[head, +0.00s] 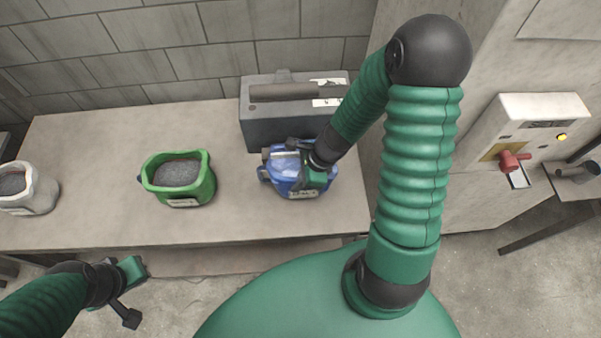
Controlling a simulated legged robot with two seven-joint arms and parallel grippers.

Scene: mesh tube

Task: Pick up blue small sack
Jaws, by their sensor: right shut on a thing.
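The blue small sack (287,185) stands on the table, right of centre, in front of a dark grey case. My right gripper (293,162) reaches over it from the right and is shut on the sack near its top. The gripper and wrist hide much of the sack's top and right side. I cannot tell whether the sack is lifted off the table. My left gripper (133,293) is low at the left, in front of the table's front edge and away from the sack. Its two fingers are spread apart with nothing between them.
A green sack (207,184) with grey grains stands left of the blue one. A white sack (38,190) is at the far left. The dark case (262,125) stands close behind the blue sack. Table (95,150) between sacks is clear.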

